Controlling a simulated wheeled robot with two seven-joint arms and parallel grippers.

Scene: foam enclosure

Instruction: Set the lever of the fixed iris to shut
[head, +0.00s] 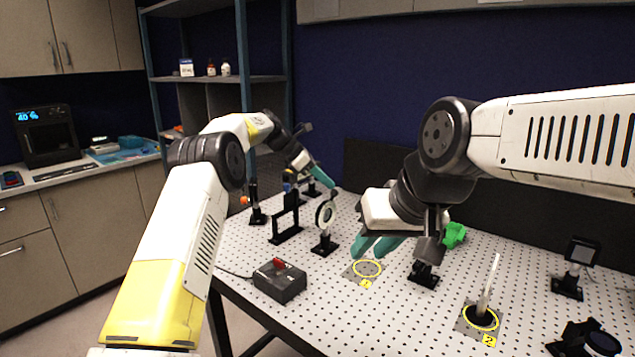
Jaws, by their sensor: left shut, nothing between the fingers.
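A round, pale-faced ring mount (326,213) stands upright on a black post and base in the middle of the perforated table; it looks like the fixed iris, but its lever is too small to make out. My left gripper (331,184), with teal fingers, is shut and empty just above and behind the top of this mount; I cannot tell whether it touches. My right gripper (372,248) hangs over the table to the right of the mount, its teal fingers apart with nothing seen between them.
A black box with a red button (280,281) sits at the front edge. Yellow-ringed spot 1 (367,269) lies below my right gripper; a pale upright piece (488,284) stands on spot 2. A black square frame (286,222) is left of the mount, a green object (455,235) to the right.

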